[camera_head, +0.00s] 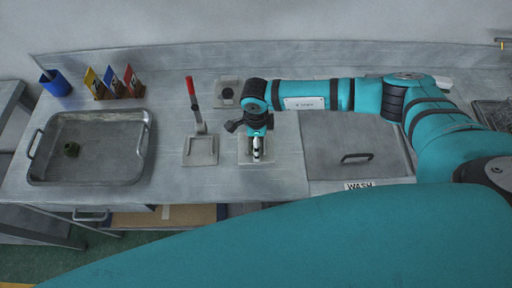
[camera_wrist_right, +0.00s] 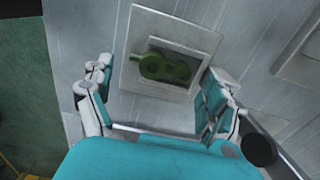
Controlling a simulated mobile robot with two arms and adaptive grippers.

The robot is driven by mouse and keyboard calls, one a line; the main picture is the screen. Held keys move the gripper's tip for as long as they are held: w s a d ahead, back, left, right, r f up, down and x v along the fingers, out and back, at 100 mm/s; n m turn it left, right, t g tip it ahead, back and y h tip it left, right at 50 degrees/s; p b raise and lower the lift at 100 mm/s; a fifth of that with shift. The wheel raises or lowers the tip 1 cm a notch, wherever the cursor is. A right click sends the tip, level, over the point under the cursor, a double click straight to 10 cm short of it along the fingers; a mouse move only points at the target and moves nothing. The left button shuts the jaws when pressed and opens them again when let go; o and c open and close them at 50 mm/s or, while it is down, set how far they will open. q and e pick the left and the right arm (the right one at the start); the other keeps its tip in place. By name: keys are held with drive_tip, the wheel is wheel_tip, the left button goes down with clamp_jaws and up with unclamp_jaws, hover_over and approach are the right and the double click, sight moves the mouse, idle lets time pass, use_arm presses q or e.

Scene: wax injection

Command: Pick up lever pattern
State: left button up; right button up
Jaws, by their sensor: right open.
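A green lever pattern (camera_wrist_right: 163,67), with rounded ends, lies in the recess of a pale square mold plate (camera_wrist_right: 137,22) in the right wrist view. In the head view the plate (camera_head: 243,160) is on the bench, and my gripper hides the pattern. My right gripper (camera_head: 257,152) points down over this plate. In the wrist view its fingers (camera_wrist_right: 158,72) are spread wide on either side of the plate, with nothing between them held. My left gripper is not in view.
A plate with a red-handled lever (camera_head: 191,88) stands just left of my right gripper. A blue cup (camera_head: 56,84) and yellow, blue and red holders (camera_head: 112,82) stand at the back left. A lidded wash basin (camera_head: 335,135) is to the right. Bench space between tray and plates is clear.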

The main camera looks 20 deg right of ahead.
wheel_tip(320, 180, down, 2)
drive_tip(key=shift+f+b, duration=0.15)
drive_tip(key=shift+b, duration=0.3)
drive_tip(key=shift+c, duration=0.7)
drive_tip(key=c, duration=0.9)
